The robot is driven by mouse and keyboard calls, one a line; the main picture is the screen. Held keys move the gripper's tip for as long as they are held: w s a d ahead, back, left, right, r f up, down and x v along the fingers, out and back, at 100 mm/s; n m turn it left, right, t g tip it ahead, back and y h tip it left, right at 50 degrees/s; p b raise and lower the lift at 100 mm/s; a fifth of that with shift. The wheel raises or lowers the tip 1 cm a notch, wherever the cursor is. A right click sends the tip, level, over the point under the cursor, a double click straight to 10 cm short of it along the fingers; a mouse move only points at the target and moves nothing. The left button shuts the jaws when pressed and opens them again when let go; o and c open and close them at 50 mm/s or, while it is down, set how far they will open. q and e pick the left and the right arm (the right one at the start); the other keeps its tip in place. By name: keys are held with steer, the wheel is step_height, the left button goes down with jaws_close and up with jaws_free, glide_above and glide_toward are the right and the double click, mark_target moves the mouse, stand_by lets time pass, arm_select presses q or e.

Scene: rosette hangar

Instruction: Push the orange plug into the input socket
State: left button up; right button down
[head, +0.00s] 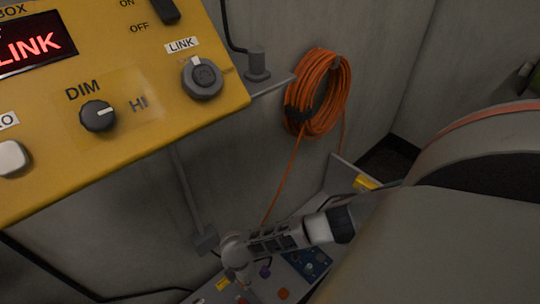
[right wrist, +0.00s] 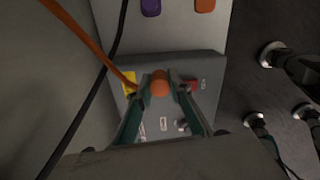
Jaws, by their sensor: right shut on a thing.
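The orange plug (right wrist: 160,84) shows as a round orange end between the fingertips of my right gripper (right wrist: 160,80) in the right wrist view. The gripper is shut on it, above or against a grey panel (right wrist: 208,70); I cannot tell whether the plug touches the panel. An orange cable (right wrist: 85,35) runs from the upper left down to the left finger. In the head view, my right wrist is low in the middle and its fingertips are not clear. I cannot pick out the input socket. My left gripper is not in view.
A yellow control box (head: 150,75) with a LINK display and knobs fills the upper left. An orange cable coil (head: 320,92) hangs on the wall. A black cable (right wrist: 95,85) runs left of the gripper. Purple (right wrist: 150,7) and orange (right wrist: 205,5) parts sit beyond.

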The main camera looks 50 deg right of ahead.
steer(key=a, duration=0.4)
steer(key=a+r, duration=0.1)
steer(key=a, duration=0.3)
steer(key=a+r, duration=0.1)
steer(key=a, duration=0.3)
steer(key=shift+w, duration=0.1)
steer(key=s+a+r+m, duration=0.1)
steer(key=s+a+r, duration=0.1)
steer(key=a, duration=0.5)
steer(key=s+a+r, duration=0.1)
steer(key=a+r, duration=0.1)
steer(key=a, duration=0.5)
steer(key=shift+s+a+f, duration=0.1)
steer(key=shift+f, duration=1.35)
steer(key=shift+s+a+f, duration=0.1)
steer(key=shift+f, duration=1.35)
steer(key=shift+f, duration=0.15)
steer(key=shift+f, duration=0.25)
steer(key=shift+f+b, duration=0.1)
steer(key=shift+b, duration=0.2)
